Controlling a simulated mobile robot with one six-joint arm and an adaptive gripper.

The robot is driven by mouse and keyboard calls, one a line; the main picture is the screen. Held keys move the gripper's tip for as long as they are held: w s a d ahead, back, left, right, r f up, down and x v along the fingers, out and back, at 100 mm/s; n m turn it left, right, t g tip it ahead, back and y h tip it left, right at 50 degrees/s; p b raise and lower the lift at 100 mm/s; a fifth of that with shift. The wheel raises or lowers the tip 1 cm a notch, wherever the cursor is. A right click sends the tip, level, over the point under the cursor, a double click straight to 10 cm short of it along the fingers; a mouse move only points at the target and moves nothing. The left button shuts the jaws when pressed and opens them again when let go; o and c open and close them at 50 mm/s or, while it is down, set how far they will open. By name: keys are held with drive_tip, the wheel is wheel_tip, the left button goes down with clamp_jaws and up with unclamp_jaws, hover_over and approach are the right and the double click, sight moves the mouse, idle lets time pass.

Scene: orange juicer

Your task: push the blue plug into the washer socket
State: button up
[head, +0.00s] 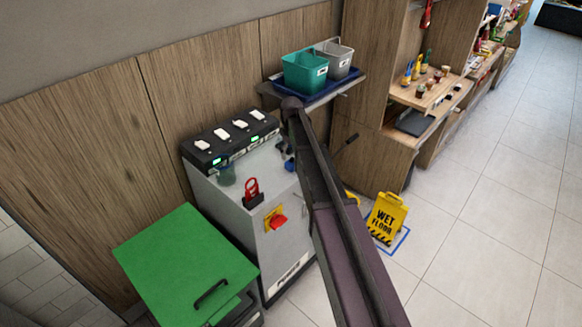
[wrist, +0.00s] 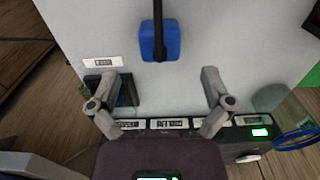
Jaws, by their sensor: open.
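The blue plug (wrist: 160,42) is a blue block with a black cable or stem, on the grey machine top at the upper middle of the wrist view. My gripper (wrist: 158,88) is open and empty, its two fingers spread wide below the plug in that picture, apart from it. A dark socket block (wrist: 128,88) with blue inside sits beside and partly behind the left finger, under a small white label. I take it as the washer socket. In the head view a small blue item (head: 289,164) shows beside my arm; the gripper itself is mostly hidden there.
The grey machine (head: 235,205) carries a row of black chargers (head: 230,138) at its back. A red padlock-like piece (head: 252,191) and a red switch (head: 277,221) are at its front. A green-lidded bin (head: 185,262) stands left. A shelf with teal (head: 304,73) and grey tubs is behind.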

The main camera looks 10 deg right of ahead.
sight(292, 162)
drive_tip(key=shift+f, duration=0.1)
drive_tip(key=shift+s+f+b, duration=0.1)
drive_tip(key=shift+f+b, duration=2.45)
drive_tip(key=shift+b, duration=0.1)
drive_tip(key=shift+c, duration=0.2)
drive_tip(key=c, duration=1)
